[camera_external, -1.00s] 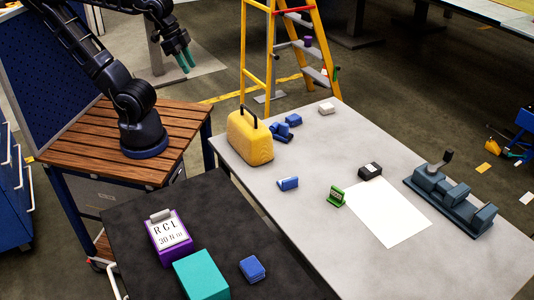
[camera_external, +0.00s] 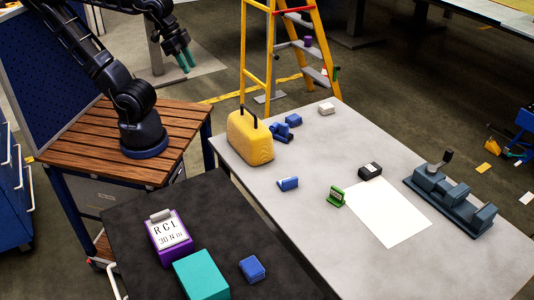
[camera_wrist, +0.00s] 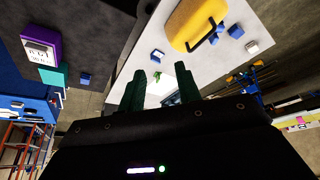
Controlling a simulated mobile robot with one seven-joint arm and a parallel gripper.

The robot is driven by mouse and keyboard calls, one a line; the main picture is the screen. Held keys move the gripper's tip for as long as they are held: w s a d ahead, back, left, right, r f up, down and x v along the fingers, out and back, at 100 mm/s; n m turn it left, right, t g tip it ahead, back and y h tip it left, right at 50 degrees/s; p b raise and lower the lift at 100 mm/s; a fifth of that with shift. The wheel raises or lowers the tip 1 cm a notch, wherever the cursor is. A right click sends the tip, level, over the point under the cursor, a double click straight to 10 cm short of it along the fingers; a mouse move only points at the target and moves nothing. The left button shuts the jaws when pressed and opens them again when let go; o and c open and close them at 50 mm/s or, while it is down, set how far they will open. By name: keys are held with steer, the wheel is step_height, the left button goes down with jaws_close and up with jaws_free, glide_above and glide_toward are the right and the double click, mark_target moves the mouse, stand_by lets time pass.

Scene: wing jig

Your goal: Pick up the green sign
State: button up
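The green sign (camera_external: 336,196) is small and stands on the grey table, at the left edge of a white sheet. In the wrist view a small green thing, likely the sign (camera_wrist: 152,79), shows between and beyond the fingers, partly hidden. My gripper (camera_external: 187,62) has green fingertips and hangs high above the floor, behind the yellow case and well away from the sign. In the wrist view its two fingers (camera_wrist: 160,88) stand apart with nothing between them, so it is open and empty.
On the grey table (camera_external: 310,250) are a yellow case (camera_external: 250,140), blue blocks (camera_external: 288,184), a black box (camera_external: 370,171), a white sheet (camera_external: 390,212) and a dark fixture (camera_external: 450,200). A dark table (camera_external: 130,225) holds purple, teal and blue boxes. A yellow ladder (camera_external: 290,45) stands behind.

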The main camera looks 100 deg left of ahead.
steer(key=shift+w, duration=0.15)
steer(key=n+h, duration=0.3)
steer(key=n, duration=2.6)
glide_above(336, 188)
steer(key=s+a, duration=0.1)
steer(key=s, duration=0.2)
step_height(336, 188, down, 28)
steer(key=shift+g+y, duration=0.3)
steer(key=shift+g, duration=0.2)
steer(key=x, duration=0.5)
steer(key=shift+w+a+f, duration=0.1)
steer(key=shift+a+f, duration=0.05)
steer(key=shift+f, duration=0.15)
steer(key=shift+x, duration=2.8)
steer(key=shift+w+a+r, duration=0.1)
steer(key=shift+a, duration=0.1)
jaws_close()
